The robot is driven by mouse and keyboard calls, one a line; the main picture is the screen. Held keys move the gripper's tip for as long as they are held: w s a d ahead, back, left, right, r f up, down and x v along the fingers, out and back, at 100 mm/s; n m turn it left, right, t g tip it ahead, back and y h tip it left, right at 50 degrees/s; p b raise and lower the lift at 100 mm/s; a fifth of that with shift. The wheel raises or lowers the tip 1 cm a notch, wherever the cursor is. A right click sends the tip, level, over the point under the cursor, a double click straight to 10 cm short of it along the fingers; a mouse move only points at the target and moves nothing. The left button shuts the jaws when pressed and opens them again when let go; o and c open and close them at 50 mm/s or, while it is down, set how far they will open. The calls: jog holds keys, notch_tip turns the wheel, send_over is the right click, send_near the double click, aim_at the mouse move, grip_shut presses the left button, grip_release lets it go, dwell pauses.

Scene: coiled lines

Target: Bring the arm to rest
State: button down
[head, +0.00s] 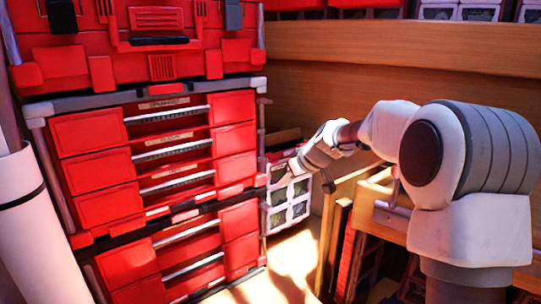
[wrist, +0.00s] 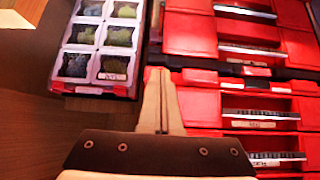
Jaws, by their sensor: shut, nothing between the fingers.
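My arm (head: 445,160) reaches in from the right in the head view, bent, with its slimmer far end (head: 325,150) pointing left towards the red drawer cabinet. My gripper (wrist: 158,75) shows in the wrist view with its pale fingers together and nothing between them. Its dark mounting plate (wrist: 160,155) fills the bottom of that view. In the head view I cannot make out the fingertips clearly.
The red drawer cabinet (head: 98,172) stands at left, also in the wrist view (wrist: 190,35). A white-framed organiser with several windows (head: 290,200) is beside it. A wooden ledge (head: 400,45) runs behind. A white roll (head: 35,235) stands far left. Sunlit floor (head: 290,265) is clear.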

jog(key=s+d+r+m+g+h, duration=0.1)
jog(key=s+r, duration=0.2)
jog(key=s, duration=0.8)
jog(key=s+d+r+m+h, duration=0.1)
jog(key=s+r+m+h, duration=0.15)
jog(key=s, duration=0.85)
jog(key=s+d+f+m+h, duration=0.1)
jog(key=s+d+f+m, duration=0.15)
jog(key=s, duration=0.65)
jog(key=s+d+f+m, duration=0.1)
jog(key=s+d, duration=0.2)
jog(key=s, duration=0.7)
notch_tip(320, 180, up, 20)
jog(key=p, duration=1.9)
jog(key=shift+a+f+g+p, duration=0.15)
jog(key=shift+f+g+p, duration=0.05)
jog(key=shift+g+p, duration=0.15)
jog(key=shift+d, duration=0.2)
